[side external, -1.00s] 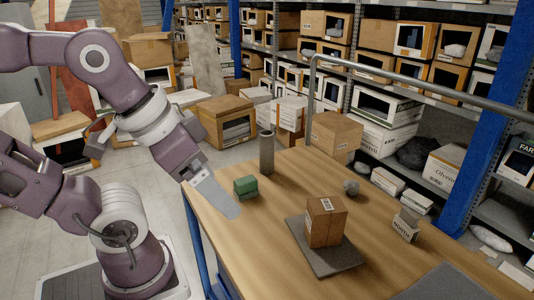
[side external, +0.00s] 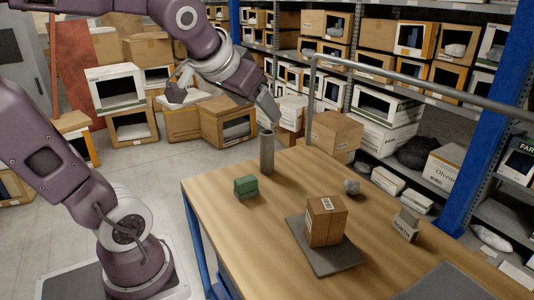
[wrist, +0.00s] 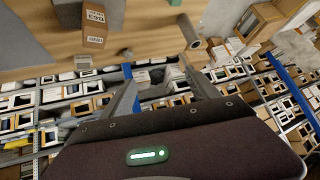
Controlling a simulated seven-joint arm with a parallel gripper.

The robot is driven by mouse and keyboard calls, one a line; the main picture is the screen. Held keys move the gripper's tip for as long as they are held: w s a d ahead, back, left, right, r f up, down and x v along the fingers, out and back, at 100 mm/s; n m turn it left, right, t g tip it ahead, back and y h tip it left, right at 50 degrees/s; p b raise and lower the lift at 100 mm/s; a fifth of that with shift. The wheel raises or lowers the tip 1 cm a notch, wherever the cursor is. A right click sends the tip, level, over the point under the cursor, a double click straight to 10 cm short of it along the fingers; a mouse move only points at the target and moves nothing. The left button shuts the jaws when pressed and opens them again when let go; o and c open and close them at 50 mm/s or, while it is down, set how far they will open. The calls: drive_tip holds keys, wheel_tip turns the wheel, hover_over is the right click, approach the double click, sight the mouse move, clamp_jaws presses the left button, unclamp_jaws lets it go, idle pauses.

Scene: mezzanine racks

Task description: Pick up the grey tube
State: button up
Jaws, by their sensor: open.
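The grey tube (side external: 267,153) stands upright at the far edge of the wooden table in the side view. In the wrist view the tube (wrist: 188,30) shows with its round open end, up and to the right of the space between my fingers. My gripper (side external: 270,112) is just above the top of the tube in the side view, with its fingers small and partly unclear there. In the wrist view my gripper (wrist: 160,76) has its two fingers spread apart with nothing held between them.
A green block (side external: 246,187) sits on the table near the tube. A cardboard box (side external: 325,222) stands on a dark mat (side external: 335,262). A grey stone (side external: 351,187) and a block marked NORTH (side external: 405,225) are farther right. A metal rail (side external: 430,95) runs behind the table.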

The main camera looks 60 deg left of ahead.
drive_tip(key=w+a+n+t+y, duration=0.2)
drive_tip(key=w+a+y, duration=0.1)
drive_tip(key=w+a, duration=0.9)
drive_tip(key=t, duration=0.2)
hover_over(263, 145)
drive_tip(key=s, duration=0.2)
wheel_tip(263, 145, down, 3)
drive_tip(key=shift+h, duration=0.4)
drive_tip(key=f, duration=1.3)
drive_tip(key=d+f, duration=0.1)
drive_tip(key=f, duration=0.5)
drive_tip(key=shift+w+f, duration=0.25)
drive_tip(key=shift+f, duration=0.1)
drive_tip(key=shift+w+a+f, duration=0.1)
drive_tip(key=shift+w+f, duration=0.05)
drive_tip(key=shift+f, duration=0.15)
drive_tip(key=x, duration=0.6)
drive_tip(key=shift+w+a+r, duration=0.25)
drive_tip(key=shift+w+a, duration=0.05)
drive_tip(key=shift+w, duration=0.15)
drive_tip(key=c, duration=1.5)
